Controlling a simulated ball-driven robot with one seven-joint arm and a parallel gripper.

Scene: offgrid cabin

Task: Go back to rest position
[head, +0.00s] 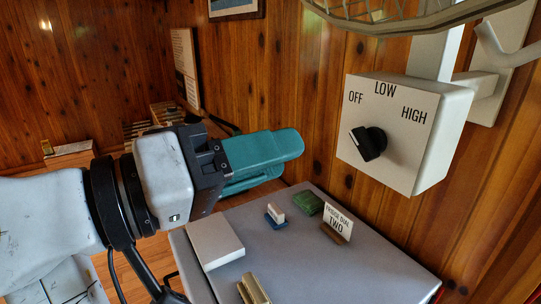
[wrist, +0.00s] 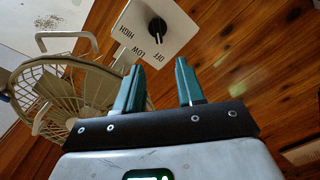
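My gripper (head: 284,160) has two teal fingers and is at the middle of the head view, to the left of the white switch box (head: 400,125) and apart from it. The wrist view shows the fingers (wrist: 159,65) spread with an empty gap between them. The box is on the wood wall and is marked OFF, LOW and HIGH. Its black knob (head: 369,143) has its white line toward the upper left, on the OFF side. The knob also shows in the wrist view (wrist: 157,30), beyond the fingertips.
A grey top (head: 290,270) below my gripper holds a white block (head: 214,243), a blue-and-white piece (head: 276,214), a green block (head: 309,203), a "FRIDGE DIAL TWO" card (head: 337,222) and a brass-coloured piece (head: 253,289). A wire fan cage (head: 400,18) hangs above the box.

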